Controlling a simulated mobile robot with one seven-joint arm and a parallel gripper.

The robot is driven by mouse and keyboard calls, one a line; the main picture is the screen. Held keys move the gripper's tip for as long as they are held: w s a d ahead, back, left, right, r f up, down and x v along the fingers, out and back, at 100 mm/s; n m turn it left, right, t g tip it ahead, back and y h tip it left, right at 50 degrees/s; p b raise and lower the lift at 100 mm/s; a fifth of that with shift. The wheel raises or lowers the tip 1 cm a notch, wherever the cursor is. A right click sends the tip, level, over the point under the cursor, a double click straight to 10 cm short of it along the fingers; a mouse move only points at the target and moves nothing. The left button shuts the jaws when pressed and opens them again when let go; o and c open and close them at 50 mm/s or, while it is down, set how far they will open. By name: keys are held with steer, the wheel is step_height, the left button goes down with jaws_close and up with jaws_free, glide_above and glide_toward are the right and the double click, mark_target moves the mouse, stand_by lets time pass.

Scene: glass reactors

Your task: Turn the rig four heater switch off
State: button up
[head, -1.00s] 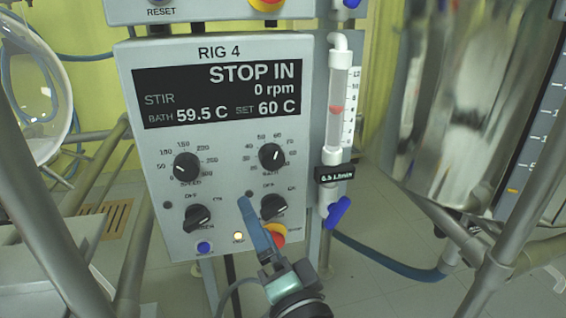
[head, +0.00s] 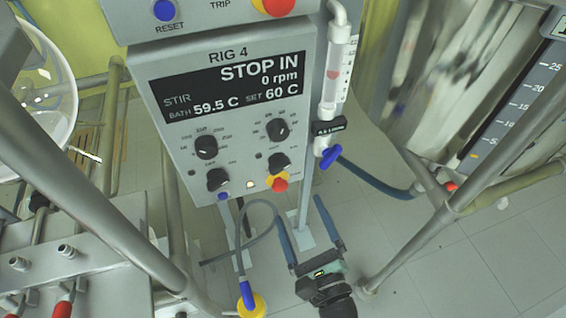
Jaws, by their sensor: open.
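The RIG 4 panel (head: 165,125) is a grey box in the head view. Its display (head: 225,87) reads STIR, STOP IN, 0 rpm, BATH 59.5 C, SET 60 C. Its lower right black knob (head: 279,163) sits in the heater switch's likely place. Its small labels are unreadable, and I cannot tell its setting for sure. The lower left black knob (head: 218,179) is beside it. My gripper (head: 298,210) is below the panel, clear of the knobs.
Two upper dials (head: 206,147) and (head: 278,129) sit above the switches. A red and yellow stop button (head: 280,183) is just under the lower right knob. A flow tube with a blue valve (head: 330,157) stands at right. Metal frame poles (head: 85,175) flank the space.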

mark_target(281, 171)
steer(key=x, duration=1.1)
steer(key=shift+w+a+b, duration=0.15)
steer(key=shift+w+b, duration=0.15)
steer(key=shift+b, duration=0.05)
steer(key=c, duration=1.4)
steer(key=shift+f, duration=0.1)
